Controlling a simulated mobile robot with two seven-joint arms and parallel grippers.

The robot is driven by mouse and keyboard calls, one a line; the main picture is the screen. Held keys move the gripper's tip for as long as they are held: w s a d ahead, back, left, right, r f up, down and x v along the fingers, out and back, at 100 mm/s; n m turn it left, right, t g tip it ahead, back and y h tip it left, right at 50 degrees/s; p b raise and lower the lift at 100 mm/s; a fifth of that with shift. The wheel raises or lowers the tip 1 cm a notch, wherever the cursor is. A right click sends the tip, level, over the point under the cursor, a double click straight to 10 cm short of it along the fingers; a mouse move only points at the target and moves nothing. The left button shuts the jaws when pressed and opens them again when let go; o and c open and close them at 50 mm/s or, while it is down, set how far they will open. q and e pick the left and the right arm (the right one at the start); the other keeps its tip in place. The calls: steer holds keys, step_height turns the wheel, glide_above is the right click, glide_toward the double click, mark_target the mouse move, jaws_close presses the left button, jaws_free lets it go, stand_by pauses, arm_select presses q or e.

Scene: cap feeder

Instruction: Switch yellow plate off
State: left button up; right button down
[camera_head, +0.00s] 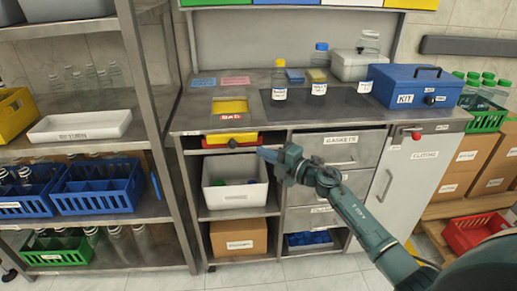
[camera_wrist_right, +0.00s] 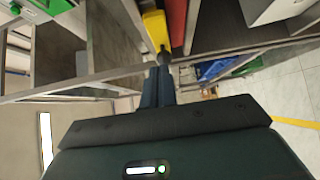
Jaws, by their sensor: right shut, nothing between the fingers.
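A yellow plate (camera_head: 230,106) with a red label at its front lies set in the left part of the workbench top. Below it, at the bench front, is a red and yellow unit (camera_head: 220,138). It also shows as a yellow part (camera_wrist_right: 155,28) beside a red part in the right wrist view, with a small black knob (camera_wrist_right: 164,52) just beyond my fingertips. My right gripper (camera_head: 266,154) is shut and empty, in front of the bench just below and right of this unit. In the right wrist view its closed fingers (camera_wrist_right: 159,82) point toward the knob; contact cannot be told. My left gripper is out of view.
A white bin (camera_head: 235,197) stands on the shelf below, with a cardboard box (camera_head: 238,238) under it. Grey drawers (camera_head: 338,148) are to the right. A metal shelf rack with blue crates (camera_head: 97,198) stands left. Bottles and a blue kit box (camera_head: 412,86) stand on the bench.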

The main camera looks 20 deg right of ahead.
steer(key=v, duration=0.7)
steer(key=shift+d, duration=0.3)
steer(key=shift+s+f, duration=0.1)
steer(key=shift+f, duration=0.05)
